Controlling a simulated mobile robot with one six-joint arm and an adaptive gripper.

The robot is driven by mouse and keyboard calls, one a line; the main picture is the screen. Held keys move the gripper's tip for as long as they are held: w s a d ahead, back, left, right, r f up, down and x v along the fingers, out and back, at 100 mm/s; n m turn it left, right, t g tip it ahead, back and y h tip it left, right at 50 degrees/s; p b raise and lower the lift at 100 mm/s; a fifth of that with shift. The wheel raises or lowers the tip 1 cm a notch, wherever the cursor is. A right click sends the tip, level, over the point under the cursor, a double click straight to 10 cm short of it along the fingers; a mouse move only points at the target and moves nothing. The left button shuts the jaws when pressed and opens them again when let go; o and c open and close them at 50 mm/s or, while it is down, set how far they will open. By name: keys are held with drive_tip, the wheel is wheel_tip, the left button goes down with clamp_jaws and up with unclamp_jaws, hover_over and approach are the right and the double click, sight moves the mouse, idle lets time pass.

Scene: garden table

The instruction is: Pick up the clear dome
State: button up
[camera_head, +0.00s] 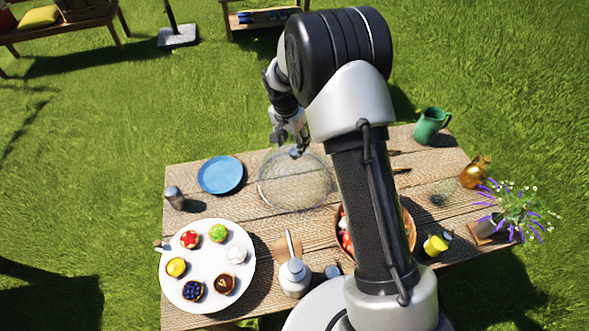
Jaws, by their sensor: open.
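The clear dome (285,187) sits on the wooden table (250,237), near the far edge and a little left of my arm. It is see-through with a pale round outline, and the table planks show through it. My gripper (290,150) is open over the far side of the dome, near its top. I cannot tell whether the fingers touch the dome. My arm hides the table to the right of the dome.
Right are a bowl (408,225), green mug (430,125), gold jug (472,175) and flowers (515,205).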

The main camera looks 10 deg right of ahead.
sight(294, 152)
drive_tip(key=f, duration=0.2)
drive_tip(key=w+f, duration=0.1)
drive_tip(key=f, duration=0.1)
drive_tip(key=d+f, duration=0.1)
drive_tip(key=f, duration=0.1)
drive_tip(key=shift+w+f+b, duration=0.2)
drive_tip(key=shift+f+b, duration=0.15)
drive_tip(key=shift+b, duration=0.05)
drive_tip(key=shift+c, duration=0.3)
clamp_jaws()
drive_tip(key=shift+r, duration=0.1)
idle(0.4)
